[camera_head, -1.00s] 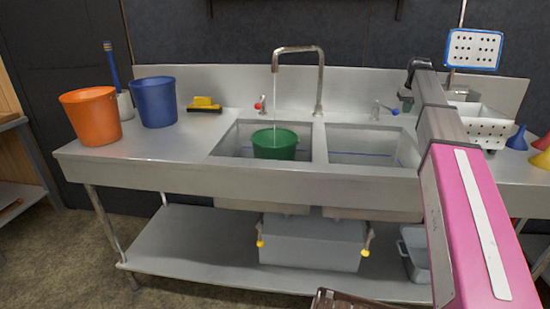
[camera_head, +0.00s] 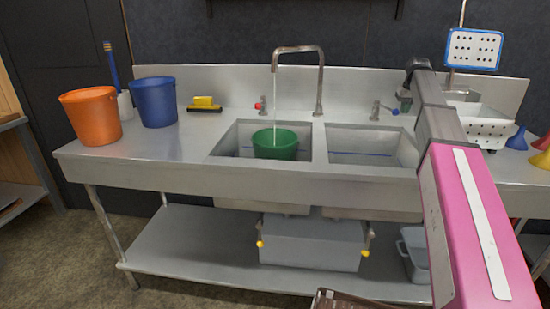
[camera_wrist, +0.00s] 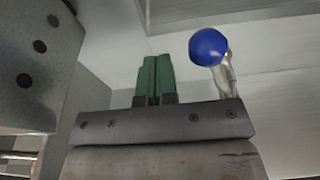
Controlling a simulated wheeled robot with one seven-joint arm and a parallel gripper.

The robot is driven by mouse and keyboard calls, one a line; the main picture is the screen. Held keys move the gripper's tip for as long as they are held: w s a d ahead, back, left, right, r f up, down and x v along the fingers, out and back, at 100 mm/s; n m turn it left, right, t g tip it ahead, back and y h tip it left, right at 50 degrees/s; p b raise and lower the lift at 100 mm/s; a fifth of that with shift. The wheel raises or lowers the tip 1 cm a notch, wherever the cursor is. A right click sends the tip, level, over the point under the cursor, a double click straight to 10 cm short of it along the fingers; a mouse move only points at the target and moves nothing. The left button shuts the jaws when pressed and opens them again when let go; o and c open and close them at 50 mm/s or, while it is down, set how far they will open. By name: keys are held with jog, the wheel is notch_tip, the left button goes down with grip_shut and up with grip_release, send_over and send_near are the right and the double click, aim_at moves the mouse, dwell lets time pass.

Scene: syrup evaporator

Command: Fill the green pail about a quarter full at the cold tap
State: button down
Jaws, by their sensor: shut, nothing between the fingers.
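The green pail (camera_head: 275,147) stands upright in the left sink basin. A thin stream of water (camera_head: 274,100) falls from the tall swan-neck spout (camera_head: 320,80) into it. The water level inside cannot be made out. A blue-ended tap handle (camera_head: 391,110) sits behind the right basin; its blue knob (camera_wrist: 208,47) shows in the wrist view. A red-marked tap handle (camera_head: 260,104) sits left of the spout. My gripper (camera_head: 405,103) is shut and empty. In the wrist view its green fingertips (camera_wrist: 154,62) are together, just left of the blue knob, with a gap in the picture.
The right basin (camera_head: 365,157) looks empty.

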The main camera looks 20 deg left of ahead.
aim_at(396, 110)
jog(key=shift+s+a, duration=0.45)
jog(key=shift+s, duration=0.05)
jog(key=shift+s+a, duration=0.65)
jog(key=shift+s+a, duration=0.6)
jog(key=shift+a, duration=0.2)
notch_tip(396, 110, up, 9)
jog(key=shift+s+d, duration=0.2)
dwell(0.9)
